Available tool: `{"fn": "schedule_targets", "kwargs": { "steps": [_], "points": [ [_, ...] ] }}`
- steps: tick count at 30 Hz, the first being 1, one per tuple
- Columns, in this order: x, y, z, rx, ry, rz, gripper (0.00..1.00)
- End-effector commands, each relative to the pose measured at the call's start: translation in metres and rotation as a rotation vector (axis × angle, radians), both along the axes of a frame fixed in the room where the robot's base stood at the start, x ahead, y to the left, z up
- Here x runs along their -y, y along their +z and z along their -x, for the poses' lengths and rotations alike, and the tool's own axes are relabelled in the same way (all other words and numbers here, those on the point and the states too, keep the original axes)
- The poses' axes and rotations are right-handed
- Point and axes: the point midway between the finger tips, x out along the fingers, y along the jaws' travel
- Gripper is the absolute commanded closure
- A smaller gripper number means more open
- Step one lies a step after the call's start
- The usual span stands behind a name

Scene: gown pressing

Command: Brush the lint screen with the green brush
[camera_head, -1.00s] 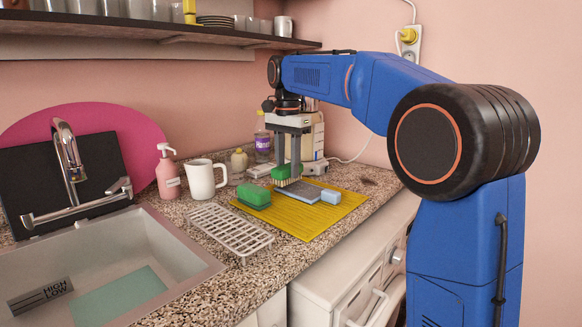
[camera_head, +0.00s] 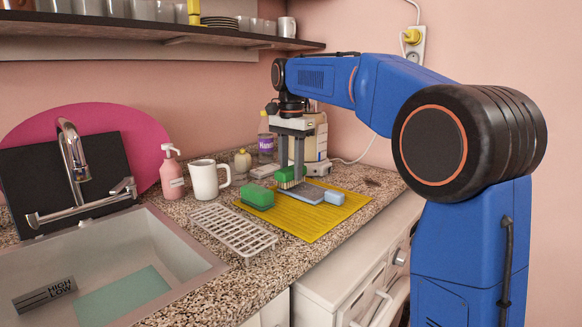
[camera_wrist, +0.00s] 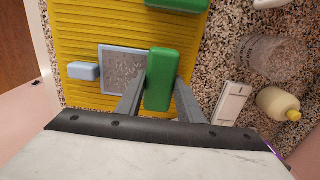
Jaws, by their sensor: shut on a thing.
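My gripper (camera_head: 294,165) is shut on the green brush (camera_head: 287,174), which also shows between the fingers in the wrist view (camera_wrist: 160,80). Whether the bristles touch the mesh I cannot tell. A light blue block (camera_head: 334,197) sits at the screen's right end. The screen lies on a yellow ribbed mat (camera_head: 300,225).
A second green block (camera_head: 257,197) lies on the mat's left part. A white rack (camera_head: 232,229), white jug (camera_head: 207,179), pink pump bottle (camera_head: 172,175) and sink (camera_head: 190,250) are to the left. A purple-labelled bottle (camera_head: 265,140) stands behind. The mat's front is clear.

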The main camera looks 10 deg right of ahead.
Motion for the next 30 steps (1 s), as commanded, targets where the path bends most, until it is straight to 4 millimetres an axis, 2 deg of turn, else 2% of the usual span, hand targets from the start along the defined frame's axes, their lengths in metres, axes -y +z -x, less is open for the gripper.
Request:
{"fn": "schedule_targets", "kwargs": {
  "steps": [15, 30],
  "points": [
    [0.000, -0.012, 0.000, 0.001, 0.000, -0.001, 0.91],
    [0.000, -0.013, 0.000, 0.000, 0.000, 0.000, 0.91]
  ]
}}
